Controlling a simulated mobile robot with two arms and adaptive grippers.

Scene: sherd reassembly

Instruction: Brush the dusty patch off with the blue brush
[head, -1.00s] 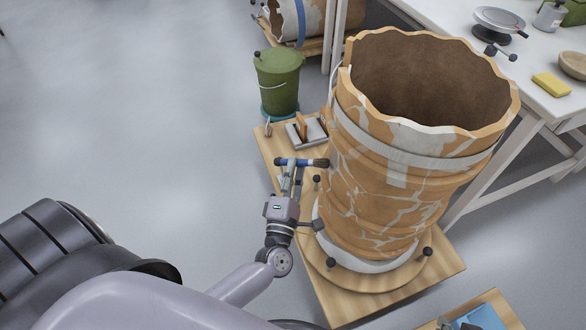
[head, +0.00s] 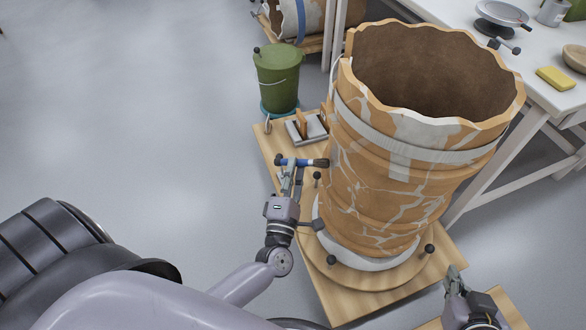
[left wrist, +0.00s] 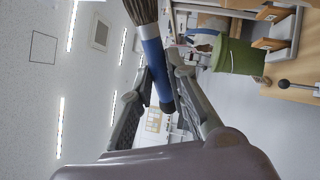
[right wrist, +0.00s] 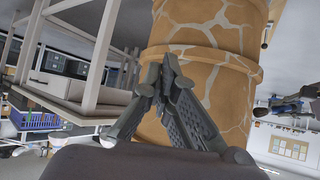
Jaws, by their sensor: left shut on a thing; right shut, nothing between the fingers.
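My left gripper (head: 293,168) is shut on the blue brush (head: 286,161), left of the large jar (head: 385,185). The brush lies level, its dark bristles pointing right, close to the jar's wall; I cannot tell whether they touch. The brush's blue handle (left wrist: 154,62) also crosses the left wrist view. The jar is orange-tan with pale cracks and fills, upright on a round turntable (head: 383,281) with dark knobs. I cannot make out a dusty patch. My right gripper (head: 453,272) is shut and empty, low at the jar's right; its fingers (right wrist: 170,75) face the jar.
A wooden base board (head: 340,305) carries the turntable and a grey tray (head: 312,130). A green bucket (head: 278,75) stands behind it. A white table (head: 535,75) with a yellow sponge (head: 555,78) is at the right. The floor at the left is clear.

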